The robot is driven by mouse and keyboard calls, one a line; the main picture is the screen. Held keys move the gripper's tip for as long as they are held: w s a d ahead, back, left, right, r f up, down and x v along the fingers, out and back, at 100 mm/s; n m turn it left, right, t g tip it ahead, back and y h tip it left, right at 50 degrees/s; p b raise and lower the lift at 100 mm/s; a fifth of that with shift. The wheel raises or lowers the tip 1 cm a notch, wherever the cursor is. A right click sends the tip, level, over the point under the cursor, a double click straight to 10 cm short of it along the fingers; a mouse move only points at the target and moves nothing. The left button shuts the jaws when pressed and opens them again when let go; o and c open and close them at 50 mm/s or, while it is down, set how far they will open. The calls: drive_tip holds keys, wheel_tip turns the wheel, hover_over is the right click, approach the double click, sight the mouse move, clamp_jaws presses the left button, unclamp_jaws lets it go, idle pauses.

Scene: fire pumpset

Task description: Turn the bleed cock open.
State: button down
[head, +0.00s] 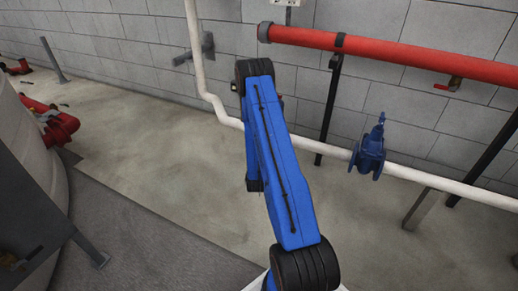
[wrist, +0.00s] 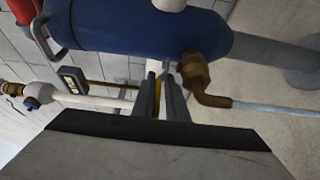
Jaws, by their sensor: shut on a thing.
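The bleed cock (wrist: 196,74) is a brass fitting under a blue cylindrical vessel (wrist: 135,28) in the wrist view. Its outlet bends down and to the right into a pale blue tube (wrist: 270,108). My gripper (wrist: 163,82) is just left of the brass body, its two dark fingers close together and shut on the cock's small handle. The handle is mostly hidden between the fingertips, so its angle cannot be told. In the head view my blue arm hides the gripper and the cock.
A red pipe (head: 400,58) runs along the block wall, with a white pipe (head: 430,180) below it. A blue flanged valve (head: 370,150) stands at the right. A pale tank (head: 28,150) stands at the far left. The concrete floor (head: 150,150) left of my arm is clear.

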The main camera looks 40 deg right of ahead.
drive_tip(key=c, duration=1.9)
unclamp_jaws()
drive_tip(key=shift+w+r, duration=0.2)
drive_tip(key=shift+r, duration=0.3)
drive_tip(key=shift+s+f, duration=0.1)
drive_tip(key=shift+f, duration=0.15)
drive_tip(key=shift+s, duration=0.15)
drive_tip(key=shift+v, duration=5.9)
